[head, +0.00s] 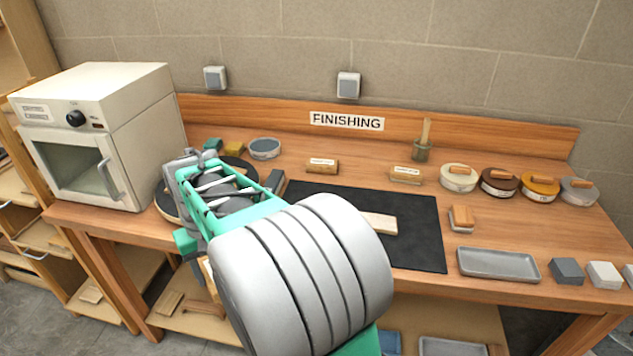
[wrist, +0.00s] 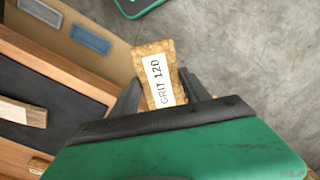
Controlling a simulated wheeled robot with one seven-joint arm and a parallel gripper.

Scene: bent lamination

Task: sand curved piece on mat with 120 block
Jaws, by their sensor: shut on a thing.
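My gripper (wrist: 160,88) is shut on a tan block labelled "GRIT 120" (wrist: 160,72). In the wrist view the block is out past the bench's front edge, with the lower shelf and floor below it. In the head view my arm hides most of the gripper, and a bit of tan shows beside it at lower left. The pale wooden piece (head: 380,223) lies on the black mat (head: 425,235), partly hidden by my arm; its curve cannot be made out. Its end also shows in the wrist view (wrist: 22,112), apart from the block.
Two labelled blocks (head: 322,166) (head: 406,175) stand behind the mat. A grey tray (head: 498,264), an orange-topped block (head: 462,218) and several round tins (head: 499,182) are to the right. A white oven (head: 100,135) stands at left. The mat's right part is clear.

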